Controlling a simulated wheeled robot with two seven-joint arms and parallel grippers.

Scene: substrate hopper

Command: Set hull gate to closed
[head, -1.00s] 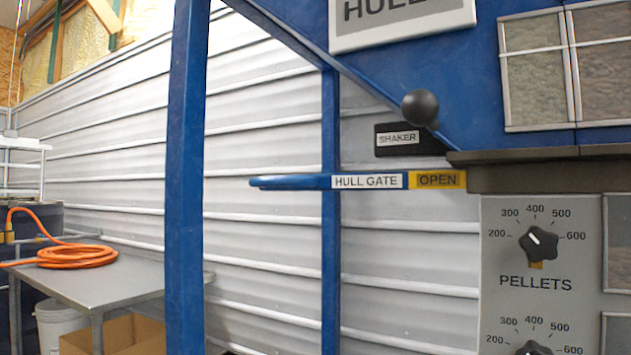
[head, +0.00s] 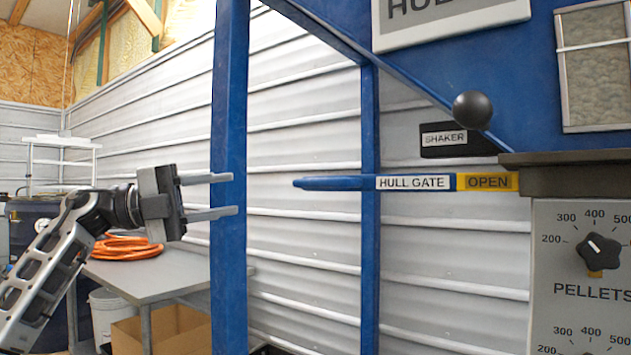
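The hull gate (head: 335,184) is a flat blue slide handle that sticks out to the left from under the hopper. It carries a white HULL GATE label (head: 412,183) and a yellow OPEN label (head: 487,182), both in plain sight. My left gripper (head: 222,195) is in view at the left, its two fingers apart and pointing right, with nothing between them. Its fingertips show in front of the blue post, left of the handle's end and apart from it. My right gripper is not in view.
A blue upright post (head: 229,90) stands between the gripper and the handle in the picture. Above the handle are the SHAKER box (head: 455,140) and a black ball knob (head: 472,110). A dial panel (head: 560,285) is at lower right. A grey table (head: 165,285) bears an orange hose (head: 127,248).

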